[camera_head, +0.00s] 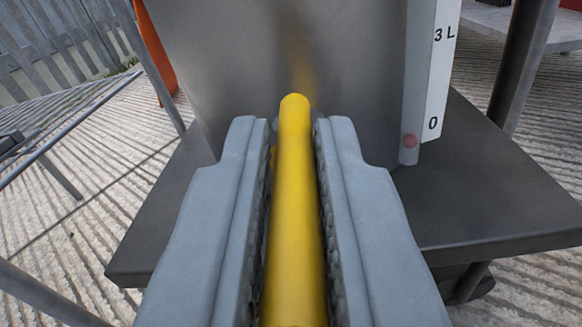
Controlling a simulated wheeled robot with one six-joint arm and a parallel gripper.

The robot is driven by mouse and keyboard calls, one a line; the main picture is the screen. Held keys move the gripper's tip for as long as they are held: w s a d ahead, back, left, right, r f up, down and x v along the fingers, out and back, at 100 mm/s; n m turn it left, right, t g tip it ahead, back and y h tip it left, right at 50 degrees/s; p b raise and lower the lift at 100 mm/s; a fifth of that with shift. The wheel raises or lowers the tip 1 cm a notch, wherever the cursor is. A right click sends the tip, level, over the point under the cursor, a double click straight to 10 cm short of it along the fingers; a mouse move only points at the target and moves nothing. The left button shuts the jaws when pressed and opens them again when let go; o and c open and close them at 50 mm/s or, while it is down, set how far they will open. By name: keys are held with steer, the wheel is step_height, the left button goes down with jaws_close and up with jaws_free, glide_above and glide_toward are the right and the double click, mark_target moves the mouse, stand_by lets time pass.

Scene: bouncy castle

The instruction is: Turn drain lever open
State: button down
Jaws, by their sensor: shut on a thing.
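The yellow drain lever (295,220) runs away from me up the middle of the view, its rounded far end in front of a grey metal tank (350,80). My gripper (294,135) has one grey finger on each side of the lever and is shut on it. The lever's near end runs out of the bottom of the picture. The lever's joint and the valve are not visible.
The tank stands over a dark flat shelf (490,190) that reaches out left and right. Metal posts (522,60) stand at the right, thin rails (70,130) at the left. An orange upright (153,50) and a slatted fence (60,40) are behind, on ridged pale ground (70,240).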

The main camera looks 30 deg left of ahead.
steer(key=c, duration=1.5)
jaws_free()
steer(key=shift+d, duration=0.1)
steer(key=v, duration=1.7)
steer(key=shift+s, duration=0.15)
